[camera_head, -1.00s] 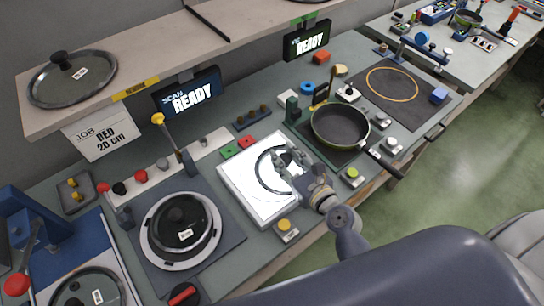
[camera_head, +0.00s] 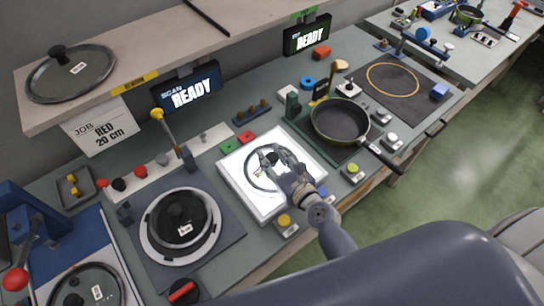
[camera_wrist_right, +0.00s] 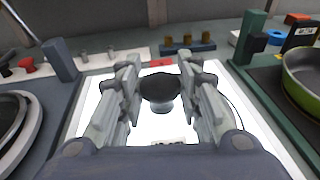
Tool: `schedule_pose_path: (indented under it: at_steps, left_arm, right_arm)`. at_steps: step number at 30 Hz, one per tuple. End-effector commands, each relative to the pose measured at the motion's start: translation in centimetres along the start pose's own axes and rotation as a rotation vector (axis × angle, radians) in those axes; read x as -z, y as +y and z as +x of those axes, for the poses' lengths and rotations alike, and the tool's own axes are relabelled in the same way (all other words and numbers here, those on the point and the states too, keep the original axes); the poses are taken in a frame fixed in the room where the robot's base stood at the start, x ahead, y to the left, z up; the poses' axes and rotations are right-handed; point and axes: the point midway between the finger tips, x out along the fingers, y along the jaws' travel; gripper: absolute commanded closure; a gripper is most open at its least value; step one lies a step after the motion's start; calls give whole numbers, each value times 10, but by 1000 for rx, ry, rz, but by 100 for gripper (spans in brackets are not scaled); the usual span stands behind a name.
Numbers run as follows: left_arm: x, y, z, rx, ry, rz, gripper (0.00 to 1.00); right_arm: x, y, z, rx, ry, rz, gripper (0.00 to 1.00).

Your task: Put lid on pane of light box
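The light box (camera_head: 230,182) is a white glowing pane in the middle of the bench. A clear glass lid with a dark rim (camera_head: 246,173) is over the pane, within its edges. I cannot tell whether the lid touches the pane or is slightly above it. My right gripper (camera_head: 272,157) is at the lid's black knob. In the right wrist view the knob (camera_wrist_right: 160,87) sits between the two fingers, which close on it from both sides. A white label (camera_wrist_right: 170,142) shows partly below the knob. My left gripper is not in view.
Red and green blocks (camera_head: 246,137) lie behind the pane. A yellow button box (camera_head: 285,222) is in front. A lid (camera_head: 70,75) rests on the shelf.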

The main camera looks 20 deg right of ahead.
Motion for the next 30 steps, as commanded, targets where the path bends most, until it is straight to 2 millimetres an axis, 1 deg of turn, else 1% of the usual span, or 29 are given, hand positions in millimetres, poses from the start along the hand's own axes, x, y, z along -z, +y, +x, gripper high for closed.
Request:
schedule_pose_path:
  at_steps: [1,2,11,14,16,20,24,30]
  left_arm:
    - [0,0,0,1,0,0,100]
    - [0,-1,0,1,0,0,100]
    - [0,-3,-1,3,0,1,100]
    - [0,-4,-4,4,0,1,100]
    - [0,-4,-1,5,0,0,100]
    - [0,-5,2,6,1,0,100]
    - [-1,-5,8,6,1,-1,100]
    - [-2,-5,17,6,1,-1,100]
  right_arm:
    - [0,0,0,0,1,0,53]
    - [0,0,0,0,1,0,49]
    - [0,0,0,0,1,0,49]
    - [-4,0,-1,0,0,-1,49]
    - [-1,0,-7,1,1,0,49]
    - [0,0,-27,1,3,1,49]
    - [2,0,-56,0,4,0,49]
    - [1,0,-92,-1,3,0,49]
